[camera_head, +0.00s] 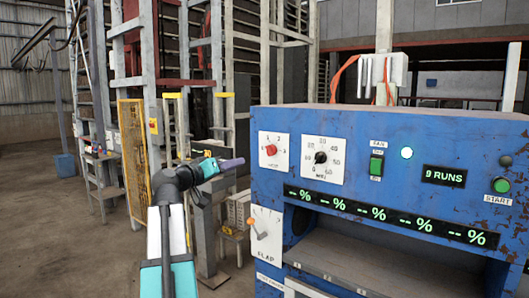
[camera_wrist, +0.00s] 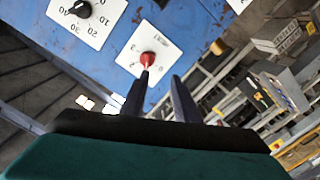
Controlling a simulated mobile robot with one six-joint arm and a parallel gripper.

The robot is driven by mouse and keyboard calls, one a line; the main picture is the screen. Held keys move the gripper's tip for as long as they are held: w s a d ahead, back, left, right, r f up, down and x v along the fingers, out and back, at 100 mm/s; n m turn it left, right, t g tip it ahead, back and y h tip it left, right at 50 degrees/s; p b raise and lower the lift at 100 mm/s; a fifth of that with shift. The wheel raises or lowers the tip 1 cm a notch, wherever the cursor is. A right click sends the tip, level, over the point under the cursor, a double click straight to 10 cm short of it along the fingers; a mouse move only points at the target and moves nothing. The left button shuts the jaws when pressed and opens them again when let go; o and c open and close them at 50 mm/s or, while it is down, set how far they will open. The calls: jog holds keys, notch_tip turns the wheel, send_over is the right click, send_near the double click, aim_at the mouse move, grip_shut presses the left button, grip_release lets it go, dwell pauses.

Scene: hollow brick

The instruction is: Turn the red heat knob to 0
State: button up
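The red heat knob (camera_head: 271,149) sits on a white dial plate (camera_head: 283,160) at the upper left of the blue machine's front. In the wrist view the red knob (camera_wrist: 148,58) is just beyond my fingertips, with a pale mark on its near side. The plate's numbers are too small to read surely, so I cannot tell its setting. My gripper (camera_head: 238,163) is left of the knob in the head view. In the wrist view my gripper (camera_wrist: 161,77) has its two dark fingers apart with nothing between them; the left fingertip is nearer the knob.
A black-knob dial (camera_head: 320,157) is right of the red one. A green switch (camera_head: 376,166), start button (camera_head: 501,185) and percent displays (camera_head: 385,216) are further right. A yellow mesh guard (camera_head: 134,155) stands left, with open floor before it.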

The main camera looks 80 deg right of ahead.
aim_at(266, 150)
jog(key=shift+s+a+r+m+g, duration=0.15)
jog(key=shift+s+r+m+g, duration=0.2)
jog(key=shift+s+r, duration=0.8)
jog(key=shift+w+r, duration=0.1)
jog(key=p+x, duration=0.3)
jog(key=x, duration=1)
jog(key=shift+d+r, duration=0.1)
jog(key=shift+d, duration=0.25)
grip_shut()
jog(key=shift+d, duration=0.35)
jog(key=shift+a, duration=0.25)
